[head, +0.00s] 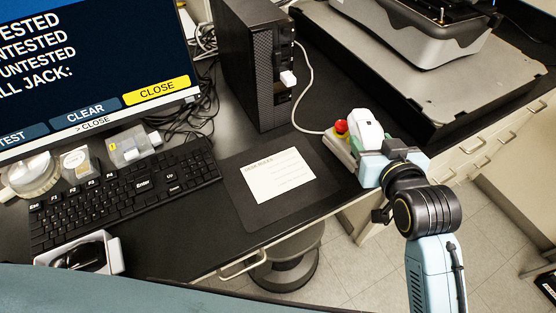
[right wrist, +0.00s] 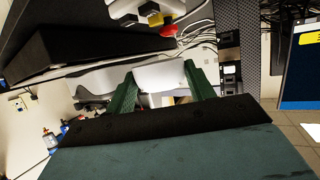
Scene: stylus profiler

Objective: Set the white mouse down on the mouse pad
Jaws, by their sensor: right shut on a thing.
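The white mouse (head: 365,124) is held up at the right end of the desk, near the dark mouse pad's right side. My right gripper (head: 372,146) is shut on it. In the right wrist view the white mouse (right wrist: 160,77) sits between the two green fingers (right wrist: 161,92). The dark mouse pad (head: 327,183) lies flat right of the keyboard, with a white printed sheet on it. The mouse is to the upper right of the pad in the head view, apart from the sheet. My left gripper is not in view.
A grey control box with a red button (head: 341,126) stands just beside the mouse, its cord running to the black computer tower (head: 258,70). The keyboard (head: 125,195) is left of the pad. A white box (head: 115,256) holds a dark mouse. A large instrument (head: 420,35) stands at the upper right.

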